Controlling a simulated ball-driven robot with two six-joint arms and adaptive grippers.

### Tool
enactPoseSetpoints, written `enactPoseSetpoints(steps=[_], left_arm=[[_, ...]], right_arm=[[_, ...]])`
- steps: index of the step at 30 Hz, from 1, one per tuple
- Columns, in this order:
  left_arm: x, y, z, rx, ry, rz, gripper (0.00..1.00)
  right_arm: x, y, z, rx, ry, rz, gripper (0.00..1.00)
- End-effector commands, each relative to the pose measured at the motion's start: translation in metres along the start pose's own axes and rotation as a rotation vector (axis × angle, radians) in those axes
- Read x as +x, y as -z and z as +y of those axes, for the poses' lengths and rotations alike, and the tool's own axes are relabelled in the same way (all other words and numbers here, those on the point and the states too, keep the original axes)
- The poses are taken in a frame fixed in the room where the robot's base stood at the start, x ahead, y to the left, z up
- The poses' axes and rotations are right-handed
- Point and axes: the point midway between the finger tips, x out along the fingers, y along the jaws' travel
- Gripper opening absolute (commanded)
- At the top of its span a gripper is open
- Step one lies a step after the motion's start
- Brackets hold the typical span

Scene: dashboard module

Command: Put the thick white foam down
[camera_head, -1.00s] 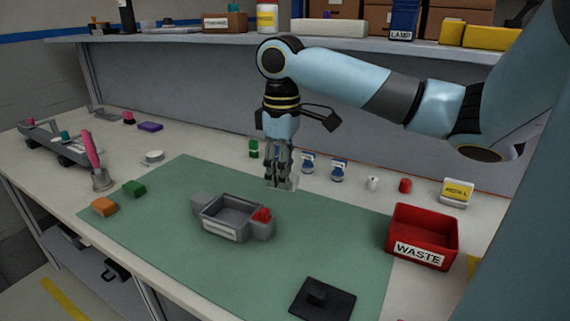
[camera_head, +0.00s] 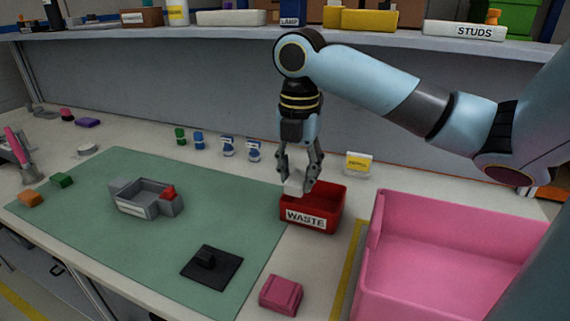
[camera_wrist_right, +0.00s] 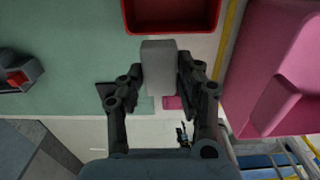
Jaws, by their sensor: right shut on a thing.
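The thick white foam (camera_head: 294,187) is a small pale block held between the fingertips of my right gripper (camera_head: 300,180). The gripper points down and is shut on it. In the right wrist view the foam (camera_wrist_right: 158,70) sits between the two fingers. In the head view the foam overlaps the left back part of the red waste bin (camera_head: 330,212); the wrist view shows the bin (camera_wrist_right: 172,28) just past the foam's far end. I cannot tell the foam's exact height. My left gripper is not in view.
A large pink bin (camera_head: 440,255) stands right of the waste bin. The green mat (camera_head: 235,215) has bare room. A shelf (camera_head: 230,33) runs behind.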

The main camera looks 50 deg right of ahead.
Motion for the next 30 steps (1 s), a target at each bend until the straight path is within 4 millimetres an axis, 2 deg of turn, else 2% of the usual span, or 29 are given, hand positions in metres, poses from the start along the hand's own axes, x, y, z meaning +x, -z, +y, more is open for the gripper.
enactPoseSetpoints(steps=[5,12,16,22,27,30], left_arm=[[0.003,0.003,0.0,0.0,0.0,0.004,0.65],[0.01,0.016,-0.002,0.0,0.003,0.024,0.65],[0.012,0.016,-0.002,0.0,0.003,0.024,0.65],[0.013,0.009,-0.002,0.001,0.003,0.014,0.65],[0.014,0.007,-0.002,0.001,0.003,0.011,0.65],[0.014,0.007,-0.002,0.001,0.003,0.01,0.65]], right_arm=[[0.015,0.002,0.024,0.004,-0.009,0.018,0.21],[0.05,-0.01,0.081,0.005,-0.004,0.016,0.21],[0.064,-0.016,0.103,0.005,-0.002,0.013,0.21],[0.076,-0.018,0.114,0.003,0.0,0.011,0.21],[0.102,-0.018,0.114,0.002,0.001,0.011,0.21],[0.111,-0.018,0.114,0.002,0.0,0.01,0.21]])
